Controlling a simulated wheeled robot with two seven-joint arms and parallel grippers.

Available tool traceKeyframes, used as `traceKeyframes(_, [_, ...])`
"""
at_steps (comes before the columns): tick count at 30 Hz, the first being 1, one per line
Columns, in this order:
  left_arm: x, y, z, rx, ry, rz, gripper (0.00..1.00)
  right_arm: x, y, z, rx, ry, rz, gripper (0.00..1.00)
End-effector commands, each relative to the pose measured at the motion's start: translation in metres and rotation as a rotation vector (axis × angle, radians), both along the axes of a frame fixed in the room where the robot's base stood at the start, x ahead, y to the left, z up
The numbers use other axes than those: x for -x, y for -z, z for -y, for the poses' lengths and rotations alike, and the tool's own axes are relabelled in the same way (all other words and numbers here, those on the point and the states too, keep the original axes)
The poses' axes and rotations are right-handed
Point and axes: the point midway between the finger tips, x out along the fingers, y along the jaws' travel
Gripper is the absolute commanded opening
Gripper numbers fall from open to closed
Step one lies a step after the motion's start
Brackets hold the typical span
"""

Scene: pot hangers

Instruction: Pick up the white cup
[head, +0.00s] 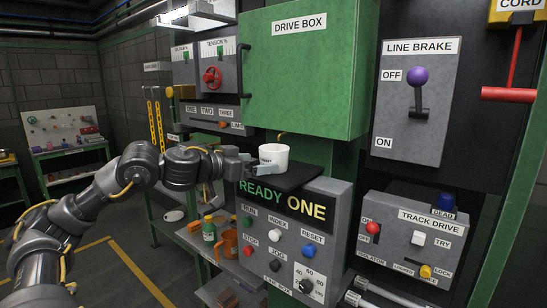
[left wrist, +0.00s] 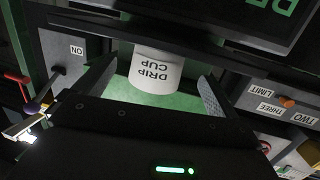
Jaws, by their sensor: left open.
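The white cup (head: 273,155) stands upright on a black shelf (head: 292,178) above the READY ONE panel in the head view. In the left wrist view the cup (left wrist: 157,74) appears upside down, with DRIP CUP lettered on its side. My left gripper (head: 257,167) reaches in from the left at the cup's height, close to its left side. In the wrist view its two fingers are apart, with the cup ahead between their tips and a gap visible on both sides. Whether a finger touches the cup is unclear. My right gripper is in neither view.
The green DRIVE BOX (head: 305,65) juts out above the cup. The READY ONE button panel (head: 290,235) is below the shelf. A green bottle (head: 209,230) and an orange mug (head: 228,243) stand on a lower shelf. Open floor lies at the left.

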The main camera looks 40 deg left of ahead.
Motion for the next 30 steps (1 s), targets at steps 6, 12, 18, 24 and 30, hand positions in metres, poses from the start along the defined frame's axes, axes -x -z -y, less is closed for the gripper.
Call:
traceKeyframes(6, [-0.024, -0.004, 0.006, 0.007, 0.002, -0.001, 0.96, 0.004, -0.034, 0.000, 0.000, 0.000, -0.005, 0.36])
traceKeyframes(12, [-0.045, 0.004, 0.010, 0.004, 0.000, 0.000, 0.96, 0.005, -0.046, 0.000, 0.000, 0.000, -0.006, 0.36])
traceKeyframes(18, [-0.048, 0.008, 0.010, 0.001, 0.000, 0.000, 0.96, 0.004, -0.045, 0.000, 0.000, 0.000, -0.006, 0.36])
traceKeyframes(24, [-0.048, 0.007, 0.010, 0.001, 0.001, 0.000, 0.83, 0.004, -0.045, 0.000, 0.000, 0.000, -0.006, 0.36])
traceKeyframes(30, [-0.048, 0.007, 0.010, 0.001, 0.001, 0.000, 0.57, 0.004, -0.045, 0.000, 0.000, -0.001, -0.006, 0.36])
